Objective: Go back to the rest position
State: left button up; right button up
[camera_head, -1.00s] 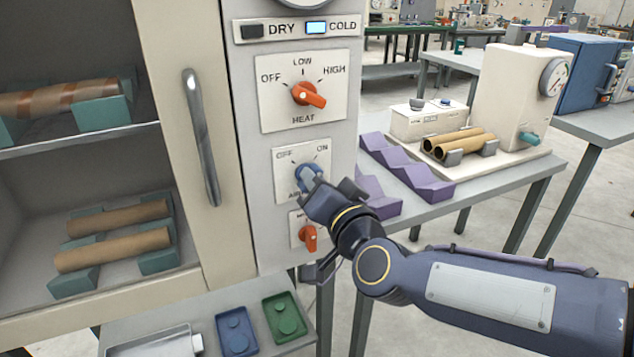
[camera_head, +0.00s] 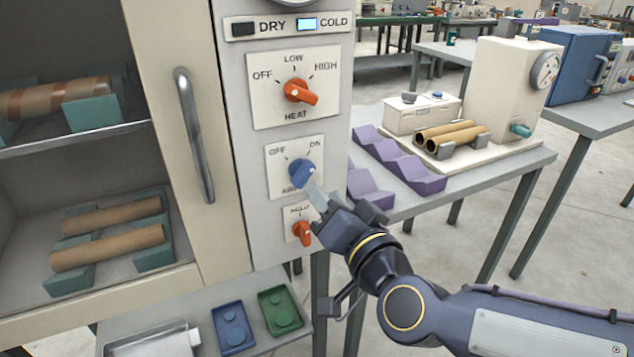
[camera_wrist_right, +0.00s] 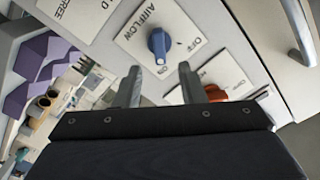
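My right gripper (camera_head: 322,203) is in front of the control panel, just below and right of the blue airflow knob (camera_head: 302,173). In the right wrist view, the two fingers (camera_wrist_right: 158,88) stand apart with nothing between them. The blue knob shows beyond the fingertips in that view (camera_wrist_right: 158,44), clear of both fingers. In the head view, a finger overlaps the panel beside the knob's label. My left gripper is not in view.
The orange heat knob (camera_head: 298,92) is above and an orange hold knob (camera_head: 303,231) is below. A cabinet with cardboard tubes (camera_head: 108,246) and a metal handle (camera_head: 194,135) is at left. Purple cradles (camera_head: 397,160) lie on the table at right.

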jog(key=shift+s+d, duration=0.2)
jog(key=shift+s, duration=0.3)
jog(key=s+d+f+n+g+h, duration=0.25)
jog(key=s+d+f+g, duration=0.75)
jog(key=s+d+f, duration=0.65)
notch_tip(320, 180, up, 18)
jog(key=s+a+g+p, duration=0.1)
jog(key=p, duration=1.8)
jog(key=shift+s+p, duration=0.15)
jog(key=shift+p, duration=0.15)
jog(key=shift+f+h, duration=0.15)
jog(key=shift+h, duration=0.1)
